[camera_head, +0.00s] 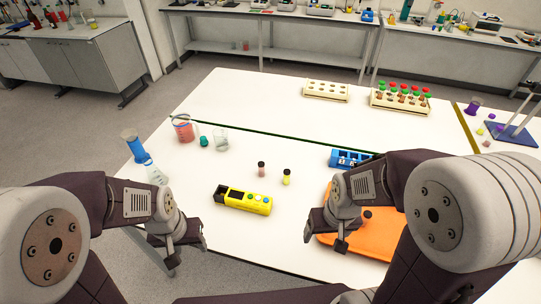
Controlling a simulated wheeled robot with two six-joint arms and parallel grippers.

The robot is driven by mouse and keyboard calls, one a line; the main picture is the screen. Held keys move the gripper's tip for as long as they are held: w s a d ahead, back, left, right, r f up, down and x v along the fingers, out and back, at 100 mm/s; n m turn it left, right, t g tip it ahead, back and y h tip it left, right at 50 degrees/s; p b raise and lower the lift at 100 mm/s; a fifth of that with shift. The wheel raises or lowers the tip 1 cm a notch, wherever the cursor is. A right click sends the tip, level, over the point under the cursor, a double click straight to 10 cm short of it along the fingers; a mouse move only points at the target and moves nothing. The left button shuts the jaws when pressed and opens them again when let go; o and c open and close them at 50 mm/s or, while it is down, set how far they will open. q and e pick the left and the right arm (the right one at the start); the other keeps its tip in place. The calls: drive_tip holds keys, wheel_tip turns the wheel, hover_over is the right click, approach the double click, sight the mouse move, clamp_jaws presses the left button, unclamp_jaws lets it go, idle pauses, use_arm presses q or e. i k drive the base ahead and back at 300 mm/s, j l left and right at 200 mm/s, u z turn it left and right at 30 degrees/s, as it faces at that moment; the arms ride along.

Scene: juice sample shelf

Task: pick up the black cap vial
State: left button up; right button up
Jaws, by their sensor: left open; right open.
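Another dark-topped item (367,216) shows on the orange tray (385,244), partly hidden by my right arm. My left gripper (176,246) is open and empty near the table's left front edge, well short of the black cap vial. My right gripper (332,238) is open, at the left edge of the orange tray, to the right of and nearer than the vial.
A yellow device (243,199) lies in front of the vials. A blue rack (350,158) stands to their right. Cream racks (326,91) are at the back.

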sight(261, 167)
drive_tip(key=i+j+z, duration=0.2)
drive_tip(key=z, duration=0.2)
drive_tip(key=i+j+z, duration=0.15)
drive_tip(key=j+z, duration=0.6)
drive_tip(key=i+j+z, duration=0.1)
drive_tip(key=j+z, duration=0.3)
drive_tip(key=j, duration=0.15)
drive_tip(key=i+j+z, duration=0.1)
drive_tip(key=j+z, duration=0.2)
